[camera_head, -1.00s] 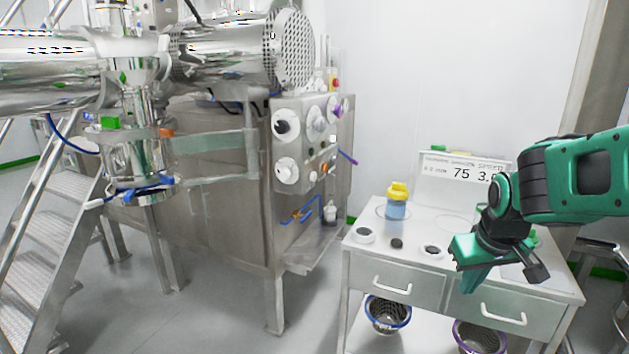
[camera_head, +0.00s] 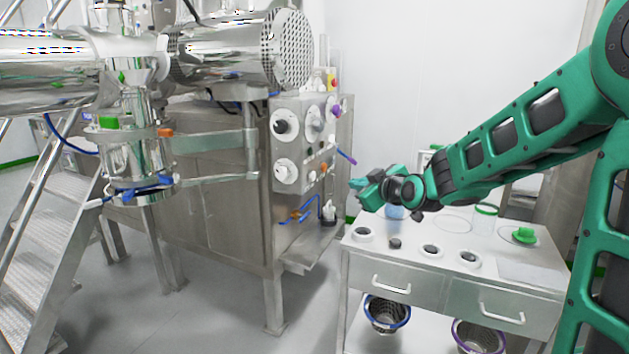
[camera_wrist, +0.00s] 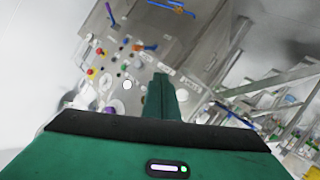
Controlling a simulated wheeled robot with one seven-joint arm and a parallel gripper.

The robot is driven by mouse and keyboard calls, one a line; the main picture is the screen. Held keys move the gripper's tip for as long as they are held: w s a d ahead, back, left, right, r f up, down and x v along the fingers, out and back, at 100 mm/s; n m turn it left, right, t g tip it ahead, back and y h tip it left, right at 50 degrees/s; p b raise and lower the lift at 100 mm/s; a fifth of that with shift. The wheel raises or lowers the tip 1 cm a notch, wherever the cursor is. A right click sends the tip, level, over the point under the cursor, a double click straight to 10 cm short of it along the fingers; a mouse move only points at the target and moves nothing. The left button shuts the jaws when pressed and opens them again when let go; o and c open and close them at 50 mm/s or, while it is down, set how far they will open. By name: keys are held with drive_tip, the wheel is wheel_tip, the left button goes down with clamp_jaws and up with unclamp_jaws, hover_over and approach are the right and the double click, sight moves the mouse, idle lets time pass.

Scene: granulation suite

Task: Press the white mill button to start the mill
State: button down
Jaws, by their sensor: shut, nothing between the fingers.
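The steel control panel (camera_head: 299,160) on the machine carries several round white dials, knobs and small buttons. In the wrist view the panel (camera_wrist: 150,55) lies beyond my gripper, turned in the picture. A small bright white round button (camera_wrist: 127,85) shows there, left of my fingertips; I cannot read its label. My gripper (camera_head: 358,188) is shut and empty, in front of the panel's right side and apart from it. In the wrist view my closed green fingers (camera_wrist: 162,82) point toward the panel and cover part of it.
A red emergency stop (camera_head: 334,84) sits at the panel's upper right. A purple-tipped handle (camera_head: 346,157) sticks out toward my gripper. Steel stairs (camera_head: 45,250) stand at left.

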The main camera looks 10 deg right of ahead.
sight(312, 176)
drive_tip(key=w+a, duration=0.5)
drive_tip(key=a, duration=0.2)
idle(0.6)
drive_tip(key=shift+w+a, duration=0.1)
drive_tip(key=shift+w, duration=0.05)
idle(1.8)
drive_tip(key=shift+w+a, duration=0.2)
drive_tip(key=shift+a, duration=0.05)
